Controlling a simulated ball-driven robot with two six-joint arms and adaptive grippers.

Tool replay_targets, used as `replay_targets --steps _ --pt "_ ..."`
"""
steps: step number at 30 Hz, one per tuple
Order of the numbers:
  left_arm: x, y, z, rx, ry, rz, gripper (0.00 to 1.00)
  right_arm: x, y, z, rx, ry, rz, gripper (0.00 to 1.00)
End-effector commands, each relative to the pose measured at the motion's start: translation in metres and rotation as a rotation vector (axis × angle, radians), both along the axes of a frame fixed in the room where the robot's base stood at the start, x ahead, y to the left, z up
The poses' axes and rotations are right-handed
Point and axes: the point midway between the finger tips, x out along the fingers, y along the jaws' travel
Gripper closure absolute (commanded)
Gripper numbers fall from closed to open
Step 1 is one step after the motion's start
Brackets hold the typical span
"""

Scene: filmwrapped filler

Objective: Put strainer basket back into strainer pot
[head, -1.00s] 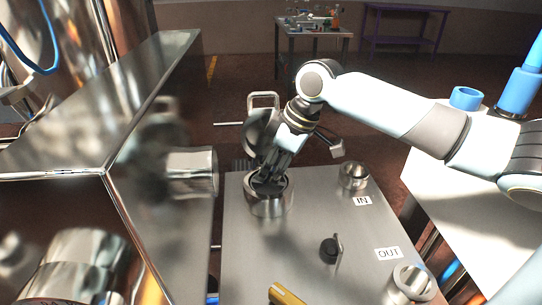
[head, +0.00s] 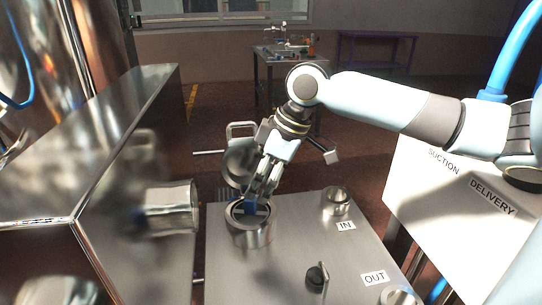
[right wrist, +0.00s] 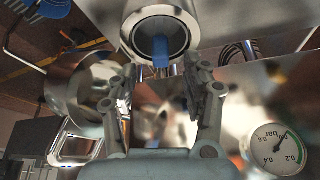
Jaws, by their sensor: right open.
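The steel strainer pot (head: 249,235) stands open on the steel bench; its rim (right wrist: 181,37) also shows at the top of the right wrist view. A blue part (head: 249,208), apparently the handle of the strainer basket, stands up inside the mouth. It shows in the right wrist view as a blue tab (right wrist: 160,52). The rest of the basket is hidden in the pot. My right gripper (head: 262,192) is just above the mouth, with its fingers (right wrist: 160,88) apart and nothing between them. My left gripper is out of view.
The pot's round lid (head: 237,166) is swung open behind it. A pipe stub (head: 336,203) marked IN, a dark knob (head: 317,277) and an OUT stub (head: 399,297) are on the bench top (head: 285,235). A large steel housing (head: 110,170) stands at left.

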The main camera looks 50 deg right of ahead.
Motion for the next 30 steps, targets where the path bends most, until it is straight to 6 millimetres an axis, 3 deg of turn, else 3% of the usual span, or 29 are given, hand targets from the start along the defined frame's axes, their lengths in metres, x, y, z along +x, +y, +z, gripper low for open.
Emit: replay_targets --steps 6,12,30 --pt "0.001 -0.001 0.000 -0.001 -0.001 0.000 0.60 -0.014 -0.009 0.037 -0.008 0.003 0.006 0.52" --pt "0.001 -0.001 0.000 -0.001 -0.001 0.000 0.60 -0.019 -0.014 0.053 -0.006 0.001 0.003 0.52" --pt "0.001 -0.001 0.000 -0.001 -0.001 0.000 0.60 -0.022 -0.013 0.062 0.002 0.002 0.001 0.52"
